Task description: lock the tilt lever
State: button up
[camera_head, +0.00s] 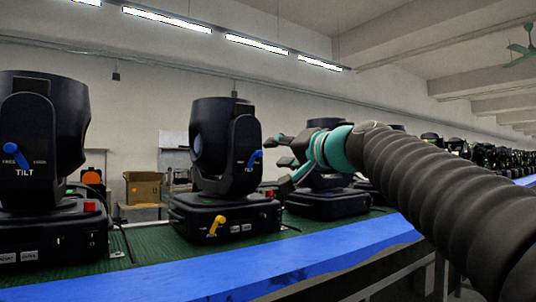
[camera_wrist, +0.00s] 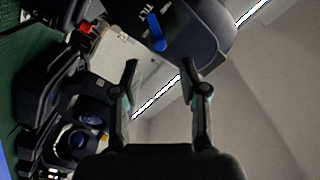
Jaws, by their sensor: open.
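A blue tilt lever (camera_head: 255,157) sits on the side of the black moving-head light (camera_head: 212,135) in the middle of the head view. It stands slanted beside the TILT lettering. In the wrist view the same lever (camera_wrist: 157,33) shows beside the TILT lettering, above and just beyond my fingertips. My gripper (camera_head: 281,150) is open and empty, to the right of the lever in the head view and apart from it. In the wrist view my gripper (camera_wrist: 159,66) has its two fingers spread, with the lever roughly in line with the gap between them.
A second light (camera_head: 50,125) with its own blue lever (camera_head: 15,155) stands at left. A yellow lever (camera_head: 216,225) is on the middle light's base. More lights stand behind my arm. A blue rail (camera_head: 250,275) edges the green bench (camera_head: 155,250). A cardboard box (camera_head: 143,187) stands behind.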

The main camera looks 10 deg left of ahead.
jog(key=v, duration=0.5)
jog(key=shift+d, duration=0.1)
dwell(0.3)
jog(key=s+d+f+g+h, duration=0.2)
jog(key=s+d+f+h, duration=0.2)
jog(key=s+d+f, duration=0.4)
jog(key=s+d+f+g+h, duration=0.2)
jog(key=s+d+f+h, duration=0.3)
jog(key=f, duration=1.8)
jog(key=s+d+f+g+h, duration=0.2)
jog(key=s+d+f+h, duration=0.2)
jog(key=s+d+f, duration=0.8)
notch_tip(320, 180, down, 4)
jog(key=shift+d+f+h, duration=0.25)
jog(key=shift+d+h, duration=0.05)
